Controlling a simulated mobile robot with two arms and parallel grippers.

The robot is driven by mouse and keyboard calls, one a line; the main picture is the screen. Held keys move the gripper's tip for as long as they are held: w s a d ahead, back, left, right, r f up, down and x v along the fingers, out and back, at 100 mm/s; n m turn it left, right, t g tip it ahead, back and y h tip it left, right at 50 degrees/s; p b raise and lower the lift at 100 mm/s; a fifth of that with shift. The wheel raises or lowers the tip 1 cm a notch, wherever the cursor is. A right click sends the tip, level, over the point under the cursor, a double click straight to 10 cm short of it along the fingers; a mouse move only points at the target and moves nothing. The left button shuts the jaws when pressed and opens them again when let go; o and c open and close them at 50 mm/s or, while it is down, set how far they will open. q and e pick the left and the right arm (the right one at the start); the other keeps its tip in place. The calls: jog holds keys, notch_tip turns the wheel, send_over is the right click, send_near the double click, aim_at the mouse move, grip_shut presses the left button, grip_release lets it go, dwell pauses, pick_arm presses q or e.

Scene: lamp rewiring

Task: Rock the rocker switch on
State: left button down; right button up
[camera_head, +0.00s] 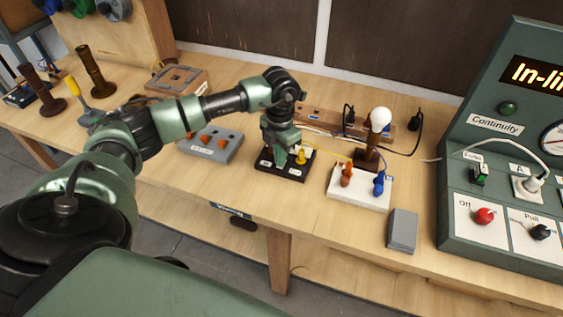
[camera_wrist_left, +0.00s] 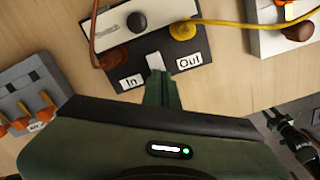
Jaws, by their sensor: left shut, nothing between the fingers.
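The black switch base (camera_head: 291,175) stands on the workbench, left of the lamp's white base. In the left wrist view, its black plate (camera_wrist_left: 205,73) carries "In" and "Out" labels, a yellow terminal (camera_wrist_left: 183,29) and a white panel marked "Switch" with a round black part (camera_wrist_left: 137,21). My left gripper (camera_head: 277,156) points down over this base. Its green fingers (camera_wrist_left: 160,84) are shut and empty, with their tips by a small white piece (camera_wrist_left: 155,62) between the labels. I cannot tell whether they touch it.
The lamp (camera_head: 381,117) stands to the right on a white base (camera_head: 347,199) with orange and blue terminals. A grey block (camera_head: 402,231) lies nearer the front. A grey board (camera_head: 212,149) with orange parts lies left. The green test console (camera_head: 500,130) fills the right side.

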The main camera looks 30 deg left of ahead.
pick_arm(q)
jog(key=shift+s+f+b, duration=0.1)
jog(key=shift+f+b, duration=0.3)
jog(key=shift+f, duration=0.15)
jog(key=shift+r, duration=0.1)
jog(key=shift+r+p, duration=0.7)
jog(key=shift+r, duration=0.1)
jog(key=shift+r+p, duration=1.45)
jog(key=shift+r, duration=1.2)
